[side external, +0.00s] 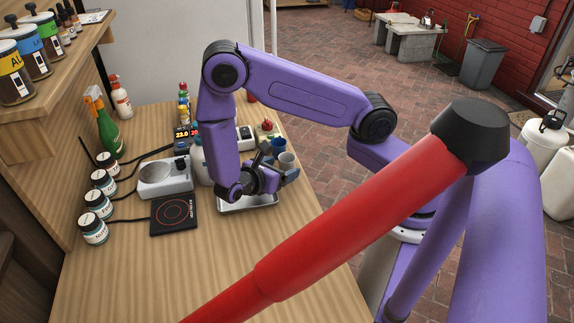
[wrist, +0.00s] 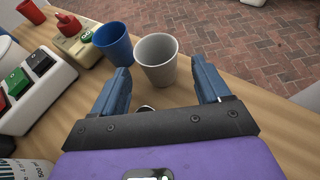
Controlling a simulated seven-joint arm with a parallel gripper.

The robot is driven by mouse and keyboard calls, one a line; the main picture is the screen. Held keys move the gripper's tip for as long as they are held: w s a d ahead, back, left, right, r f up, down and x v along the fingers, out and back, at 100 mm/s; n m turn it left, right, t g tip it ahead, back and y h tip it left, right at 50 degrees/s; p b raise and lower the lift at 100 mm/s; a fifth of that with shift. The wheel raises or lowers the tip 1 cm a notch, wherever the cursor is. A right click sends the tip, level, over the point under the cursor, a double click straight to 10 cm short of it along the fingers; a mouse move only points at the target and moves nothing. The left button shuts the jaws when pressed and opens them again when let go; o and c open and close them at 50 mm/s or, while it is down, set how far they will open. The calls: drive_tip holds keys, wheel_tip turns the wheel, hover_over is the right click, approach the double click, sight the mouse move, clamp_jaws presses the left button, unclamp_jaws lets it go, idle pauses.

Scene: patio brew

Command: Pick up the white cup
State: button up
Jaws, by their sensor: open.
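The white cup (wrist: 156,60) stands upright on the wooden table, empty as far as I can see inside. In the wrist view it is straight ahead of my gripper (wrist: 163,82), whose two blue fingers are apart with nothing held. The cup's near side lies around the level of the fingertips; I cannot tell whether it is between them. In the side view the cup (side external: 287,160) shows just behind the fingers of my gripper (side external: 289,178), which partly hide it.
A blue cup (wrist: 112,42) stands close on the left of the white cup. A metal tray (side external: 248,204) lies below my gripper. The table edge is close beyond the cups.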

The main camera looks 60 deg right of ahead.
drive_tip(key=shift+x, duration=1.1)
drive_tip(key=c, duration=1.1)
drive_tip(key=shift+o, duration=0.2)
